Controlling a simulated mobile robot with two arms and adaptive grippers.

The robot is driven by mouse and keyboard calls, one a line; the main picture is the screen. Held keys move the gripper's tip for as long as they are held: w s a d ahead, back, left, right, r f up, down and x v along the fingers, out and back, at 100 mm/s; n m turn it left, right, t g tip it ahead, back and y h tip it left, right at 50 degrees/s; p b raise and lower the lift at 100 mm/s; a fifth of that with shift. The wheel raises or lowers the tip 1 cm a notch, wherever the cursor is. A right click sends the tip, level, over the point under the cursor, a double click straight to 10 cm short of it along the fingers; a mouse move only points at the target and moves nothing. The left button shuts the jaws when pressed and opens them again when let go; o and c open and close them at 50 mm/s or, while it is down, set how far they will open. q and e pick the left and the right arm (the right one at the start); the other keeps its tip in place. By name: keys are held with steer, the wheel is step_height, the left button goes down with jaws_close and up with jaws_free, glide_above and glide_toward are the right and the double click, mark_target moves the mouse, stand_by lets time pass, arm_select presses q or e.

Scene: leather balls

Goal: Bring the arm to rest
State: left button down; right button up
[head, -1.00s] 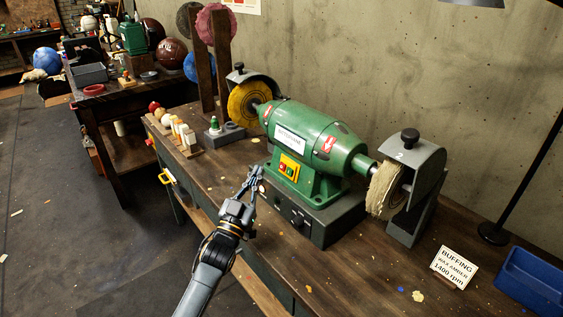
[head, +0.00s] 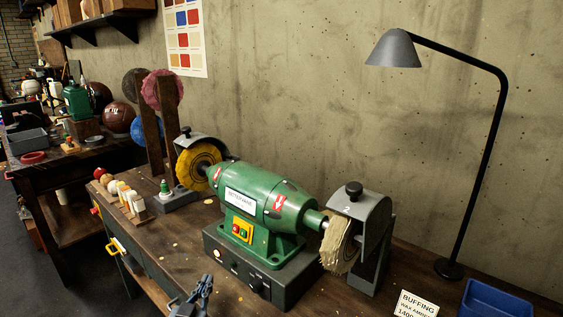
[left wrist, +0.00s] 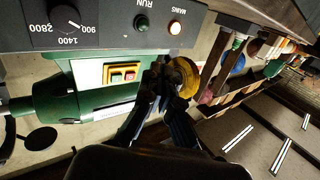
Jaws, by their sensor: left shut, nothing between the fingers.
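My left gripper (head: 204,285) shows at the bottom edge of the head view, in front of the grinder's dark base. Its jaws are closed with nothing in them. Most of my left arm is cut off below the frame. In the left wrist view the shut fingers (left wrist: 160,80) point toward the green buffing machine (left wrist: 90,98), beside its red and yellow switch. The same buffing machine (head: 262,208) stands on the bench in the head view, with a yellow wheel (head: 198,167) and a pale cloth wheel (head: 338,245). My right gripper is in neither view.
The wooden bench (head: 155,240) runs along the concrete wall. A lamp (head: 395,50) and a blue bin (head: 495,300) stand at the right, near a buffing sign (head: 415,305). Small bottles (head: 130,198) stand at the left. The panel's mains lamp (left wrist: 175,27) is lit.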

arm_select(q)
steer(key=s+f+g, duration=0.7)
steer(key=s+f, duration=0.2)
steer(key=s, duration=0.5)
steer(key=s+f+g+y, duration=0.1)
steer(key=s+g, duration=0.3)
steer(key=s, duration=0.7)
steer(key=s+f+g, duration=0.2)
steer(key=s+g, duration=0.1)
steer(key=s, duration=0.7)
step_height(320, 180, down, 25)
steer(key=s+g, duration=0.1)
steer(key=g, duration=0.1)
steer(key=s+a+f, duration=0.2)
steer(key=s+f, duration=1.5)
steer(key=shift+s+m+g, duration=0.15)
steer(key=shift+m+g, duration=0.15)
steer(key=shift+g, duration=0.1)
steer(key=shift+a, duration=0.1)
